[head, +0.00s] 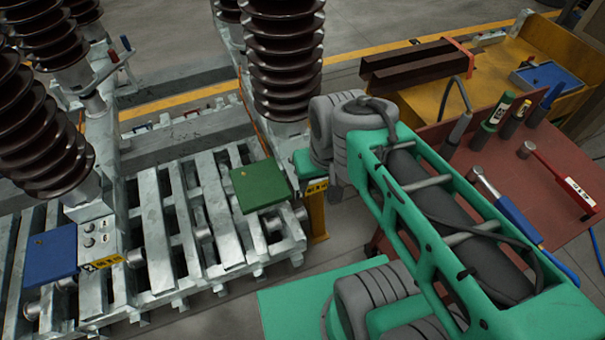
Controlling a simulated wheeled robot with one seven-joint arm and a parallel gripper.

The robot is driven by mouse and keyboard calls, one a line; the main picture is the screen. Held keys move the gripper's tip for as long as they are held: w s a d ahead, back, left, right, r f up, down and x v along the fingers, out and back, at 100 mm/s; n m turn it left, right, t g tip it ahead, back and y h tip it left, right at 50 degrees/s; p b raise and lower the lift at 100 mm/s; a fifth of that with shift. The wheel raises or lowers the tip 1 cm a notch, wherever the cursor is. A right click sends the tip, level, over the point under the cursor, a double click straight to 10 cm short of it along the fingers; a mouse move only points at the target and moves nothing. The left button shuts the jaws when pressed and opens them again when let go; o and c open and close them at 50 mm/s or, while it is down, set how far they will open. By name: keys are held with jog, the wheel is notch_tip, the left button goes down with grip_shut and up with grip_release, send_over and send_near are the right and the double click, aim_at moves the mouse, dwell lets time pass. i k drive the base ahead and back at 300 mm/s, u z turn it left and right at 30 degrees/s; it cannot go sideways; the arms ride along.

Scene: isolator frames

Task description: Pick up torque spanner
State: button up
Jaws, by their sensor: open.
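A long tool with a blue handle and a bright metal shaft and head, which looks like the torque spanner (515,221), lies on the red-brown bench top (470,155) at the right. My green and grey arm crosses in front of the bench, and the blue handle's lower end lies close to its edge in the picture. My gripper cannot be made out in this view, so its place relative to the spanner does not show.
A red-handled tool (562,178) lies right of the spanner. Several upright-handled tools, one green (496,111), stand behind it. A yellow bench (425,96) carries brown bars and a blue tray (547,77). Steel frames (150,225) with brown insulators fill the left.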

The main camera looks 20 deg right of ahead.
aim_at(527, 149)
jog(key=u, duration=0.9)
jog(key=k, duration=1.4)
jog(key=z, duration=1.25)
jog(key=i, duration=0.15)
jog(key=z, duration=0.05)
